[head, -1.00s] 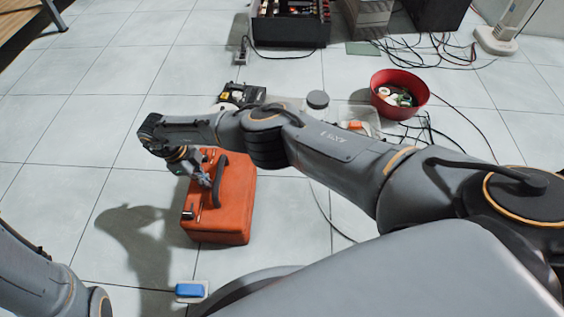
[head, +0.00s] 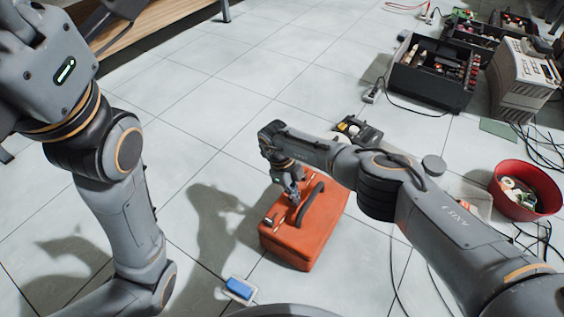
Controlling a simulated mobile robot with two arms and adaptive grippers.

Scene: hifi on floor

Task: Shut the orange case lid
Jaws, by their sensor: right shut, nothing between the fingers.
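The orange case (head: 312,240) lies on the tiled floor at the lower middle of the head view. Its lid looks down flat on the body, with a dark handle (head: 310,204) on top. My right gripper (head: 296,199) points down at the top of the case, beside the handle. It is shut and empty; I cannot tell whether its tips touch the lid. My right forearm hides part of the far side of the case. My left arm is raised at the left, and its gripper fingers do not show.
A blue-topped block (head: 239,288) lies on the floor in front of the case. A black and yellow device (head: 357,131) is behind it. A red bowl (head: 528,188) with small parts, a black tool box (head: 431,78) and cables lie right. The floor left of the case is clear.

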